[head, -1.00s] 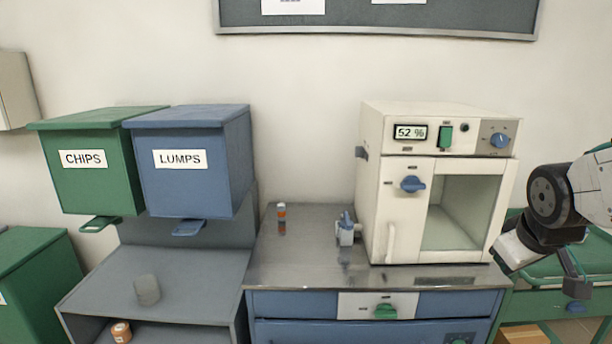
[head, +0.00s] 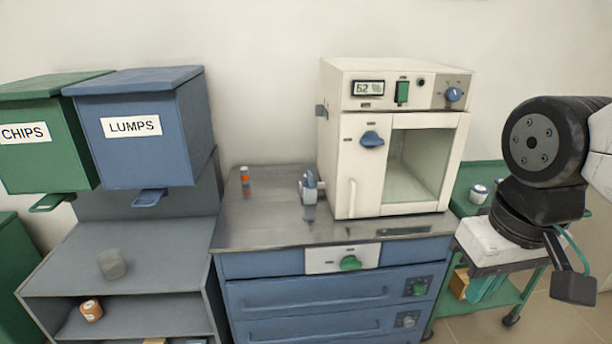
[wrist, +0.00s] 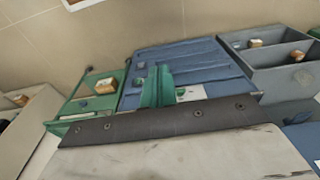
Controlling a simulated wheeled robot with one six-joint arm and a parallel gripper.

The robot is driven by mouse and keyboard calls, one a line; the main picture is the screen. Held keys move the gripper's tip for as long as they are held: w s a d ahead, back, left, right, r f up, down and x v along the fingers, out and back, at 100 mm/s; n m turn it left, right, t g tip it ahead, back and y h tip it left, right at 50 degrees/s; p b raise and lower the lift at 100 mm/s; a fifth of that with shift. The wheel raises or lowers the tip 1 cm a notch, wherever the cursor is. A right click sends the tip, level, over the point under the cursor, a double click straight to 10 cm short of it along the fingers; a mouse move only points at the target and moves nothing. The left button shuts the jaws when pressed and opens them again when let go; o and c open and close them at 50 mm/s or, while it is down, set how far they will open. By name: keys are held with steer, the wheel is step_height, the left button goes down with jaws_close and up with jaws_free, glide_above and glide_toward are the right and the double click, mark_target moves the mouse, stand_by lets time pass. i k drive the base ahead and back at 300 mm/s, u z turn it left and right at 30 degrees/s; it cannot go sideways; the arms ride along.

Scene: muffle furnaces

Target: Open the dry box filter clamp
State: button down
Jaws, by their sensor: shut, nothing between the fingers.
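The dry box (head: 342,190) is a cream cabinet with a lit percent display, standing on the steel-topped bench. A blue knob (head: 371,139) is on its front, beside a glass window. A small blue-grey fitting (head: 321,109) is on its left side. A small grey and blue clamp-like device (head: 309,187) stands on the bench left of the box. I cannot tell which part is the filter clamp. My gripper's green fingers (wrist: 158,75) are shut and empty in the wrist view. In the head view my arm is at the right, apart from the box; the fingertips are not clear there.
The blue LUMPS bin (head: 140,155) and green CHIPS bin (head: 40,160) hang at the left above a grey shelf (head: 75,262). A green cart (head: 480,180) stands right of the bench, behind my arm.

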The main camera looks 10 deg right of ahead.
mark_target(310, 182)
steer(key=z, duration=0.1)
steer(key=k, duration=0.45)
steer(key=u, duration=0.85)
steer(key=i, duration=0.65)
steer(key=z, duration=0.55)
steer(key=i, duration=1)
steer(key=z, duration=0.25)
